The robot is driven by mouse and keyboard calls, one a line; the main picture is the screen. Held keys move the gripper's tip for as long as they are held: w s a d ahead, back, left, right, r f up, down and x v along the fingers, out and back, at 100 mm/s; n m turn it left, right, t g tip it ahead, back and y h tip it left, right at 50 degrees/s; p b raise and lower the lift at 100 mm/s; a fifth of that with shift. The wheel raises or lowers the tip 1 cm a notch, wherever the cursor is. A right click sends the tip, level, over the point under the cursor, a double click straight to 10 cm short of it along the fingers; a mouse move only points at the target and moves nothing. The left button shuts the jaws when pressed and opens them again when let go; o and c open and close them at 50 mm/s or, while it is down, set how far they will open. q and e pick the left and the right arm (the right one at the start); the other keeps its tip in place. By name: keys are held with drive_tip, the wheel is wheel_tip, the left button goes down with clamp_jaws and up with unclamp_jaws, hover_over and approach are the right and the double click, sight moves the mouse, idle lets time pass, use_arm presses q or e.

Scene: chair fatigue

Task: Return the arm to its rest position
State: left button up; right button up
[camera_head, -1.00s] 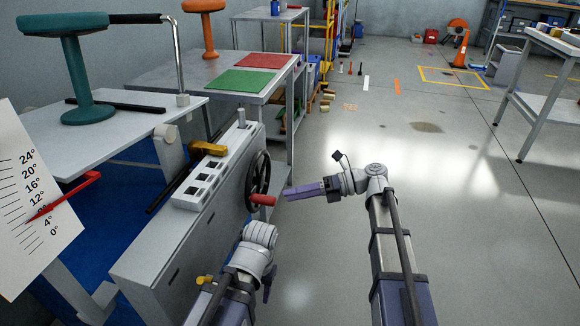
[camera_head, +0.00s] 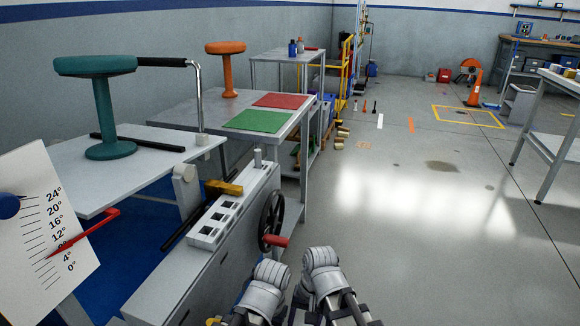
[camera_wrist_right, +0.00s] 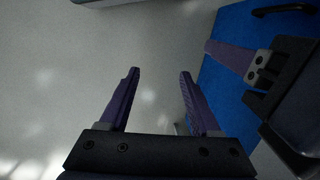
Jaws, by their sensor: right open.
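Both my arms are folded close together at the bottom of the head view, the left arm left of the right one. Their gripper fingers are hidden there. In the right wrist view my right gripper (camera_wrist_right: 158,73) is open, with two purple fingers and nothing between them. A purple finger and dark housing of my left gripper (camera_wrist_right: 232,60) show at the right of that view; its opening cannot be told. The handwheel (camera_head: 267,219) with its red handle (camera_head: 275,241) stands just beyond my arms, and no gripper is seen touching it.
A teal stool (camera_head: 103,110) stands on the tilted platform (camera_head: 75,190) at left. A white angle scale (camera_head: 50,270) with a red pointer is at lower left. A bench (camera_head: 215,108) holds green and red mats. The floor to the right (camera_head: 420,230) is open.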

use_arm(q)
wheel_tip(320, 180, up, 38)
drive_tip(key=p, duration=3.8)
drive_tip(key=shift+r, duration=0.15)
use_arm(e)
wheel_tip(320, 180, up, 38)
drive_tip(key=s+d+n+t+h, duration=0.1)
drive_tip(key=s+d+n+h, duration=0.1)
drive_tip(key=n, duration=0.4)
drive_tip(key=shift+d+h, duration=0.35)
drive_tip(key=shift+h, duration=0.15)
use_arm(q)
drive_tip(key=shift+o, duration=1.1)
